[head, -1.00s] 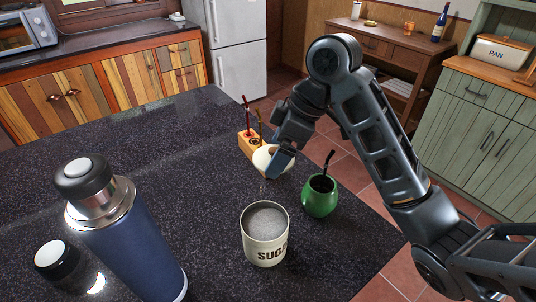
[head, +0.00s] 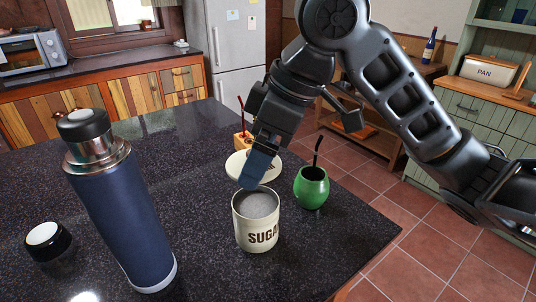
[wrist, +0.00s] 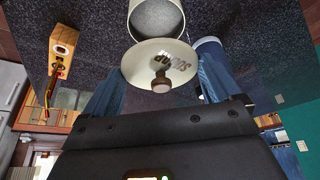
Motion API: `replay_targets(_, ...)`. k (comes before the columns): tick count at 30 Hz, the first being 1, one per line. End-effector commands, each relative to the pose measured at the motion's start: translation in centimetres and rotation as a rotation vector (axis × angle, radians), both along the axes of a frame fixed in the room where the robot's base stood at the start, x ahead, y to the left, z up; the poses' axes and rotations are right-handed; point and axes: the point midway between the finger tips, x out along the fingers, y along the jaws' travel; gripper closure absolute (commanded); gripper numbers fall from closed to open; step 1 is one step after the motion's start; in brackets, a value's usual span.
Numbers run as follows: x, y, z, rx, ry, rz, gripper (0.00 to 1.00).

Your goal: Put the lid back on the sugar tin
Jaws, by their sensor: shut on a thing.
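The sugar tin (head: 256,228) is cream with dark lettering and stands upright on the dark counter, open, with grey-white sugar showing inside. My gripper (head: 252,175) is shut on the round cream lid (head: 237,164), just behind and above the tin's rim. In the wrist view the lid (wrist: 140,64) sits between the two blue fingers, with its brown knob (wrist: 160,84) towards me and dark lettering on its right part. The tin's open mouth (wrist: 157,18) shows beyond the lid, uncovered. In the head view a finger hides part of the lid.
A green gourd cup (head: 311,188) with a straw stands close right of the tin. A tall blue flask (head: 122,215) stands to the left, with a black cap (head: 47,242) beside it. A wooden holder (head: 242,141) stands behind the lid. The counter between flask and tin is clear.

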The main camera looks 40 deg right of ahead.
Motion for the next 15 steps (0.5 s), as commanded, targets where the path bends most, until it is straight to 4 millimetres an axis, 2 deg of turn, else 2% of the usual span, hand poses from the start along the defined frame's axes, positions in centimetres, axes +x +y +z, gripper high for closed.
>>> replay_targets(8, 0.0, 0.0, -1.2, 0.000, 0.000, -0.001, 0.38)
replay_targets(15, 0.0, 0.0, -3.3, 0.000, 0.001, -0.002, 0.38)
